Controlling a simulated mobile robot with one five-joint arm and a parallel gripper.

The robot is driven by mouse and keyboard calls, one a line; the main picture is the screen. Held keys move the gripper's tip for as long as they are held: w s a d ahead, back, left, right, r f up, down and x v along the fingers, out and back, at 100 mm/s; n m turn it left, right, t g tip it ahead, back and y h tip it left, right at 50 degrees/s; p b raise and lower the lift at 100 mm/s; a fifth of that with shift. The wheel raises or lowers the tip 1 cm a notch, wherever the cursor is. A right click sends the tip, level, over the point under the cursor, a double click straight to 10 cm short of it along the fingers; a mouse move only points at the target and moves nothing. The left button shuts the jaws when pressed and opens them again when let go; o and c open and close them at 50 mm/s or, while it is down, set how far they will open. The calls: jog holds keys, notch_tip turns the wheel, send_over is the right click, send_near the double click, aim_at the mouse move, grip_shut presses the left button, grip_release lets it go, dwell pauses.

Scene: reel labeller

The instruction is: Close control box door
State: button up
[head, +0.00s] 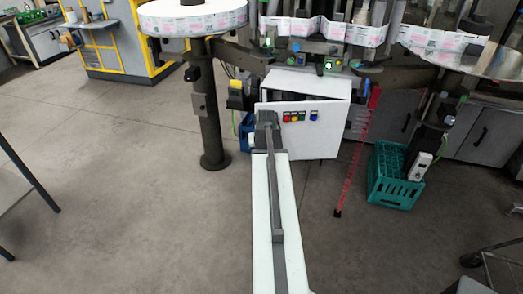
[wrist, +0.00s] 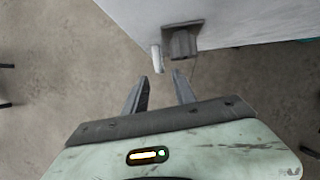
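The white control box (head: 305,82) stands low under the labelling machine in the head view. Its white door (head: 322,142) carries a row of coloured buttons and stands ajar, with a dark gap along its top edge. My arm reaches to the door's left part and hides some of it; the gripper itself is hard to make out there. In the wrist view my gripper (wrist: 160,74) is open and empty. Just beyond the fingertips are a white panel (wrist: 245,20), a dark grey block (wrist: 182,42) on it and a small white rounded piece (wrist: 156,57).
A dark post (head: 209,120) with a label reel (head: 190,18) stands left of the box. A red measuring strip (head: 355,155) and a green crate (head: 393,180) are to its right.

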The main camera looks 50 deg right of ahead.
jog(key=shift+v, duration=0.9)
